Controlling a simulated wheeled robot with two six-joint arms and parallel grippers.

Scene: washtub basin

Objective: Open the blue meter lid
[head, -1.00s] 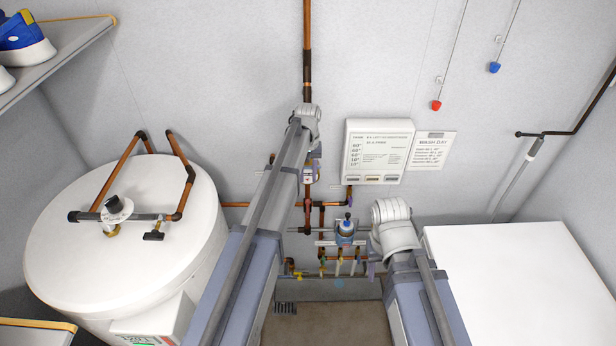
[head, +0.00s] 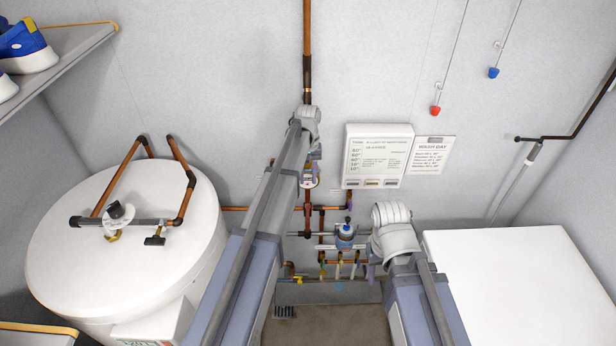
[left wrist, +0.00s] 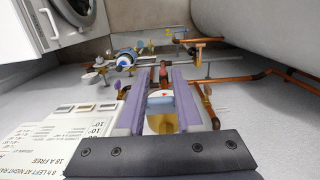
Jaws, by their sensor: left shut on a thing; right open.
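A small meter (head: 308,180) sits on the vertical copper pipe at the wall, partly hidden by my left arm. In the left wrist view, its light blue lid (left wrist: 160,102) lies between the two fingers of my left gripper (left wrist: 158,100), with a round brass part just below it. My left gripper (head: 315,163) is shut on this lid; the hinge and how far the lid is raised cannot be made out. My right gripper (head: 372,268) is open and apart from the meter, below and to its right, mostly hidden behind its own wrist.
A blue-capped fitting (head: 345,232) and several small valves (head: 340,262) are on pipes beside my right wrist. A white tank (head: 125,240) stands left, a white box-like unit (head: 510,285) right. A notice panel (head: 378,156) hangs right of the meter.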

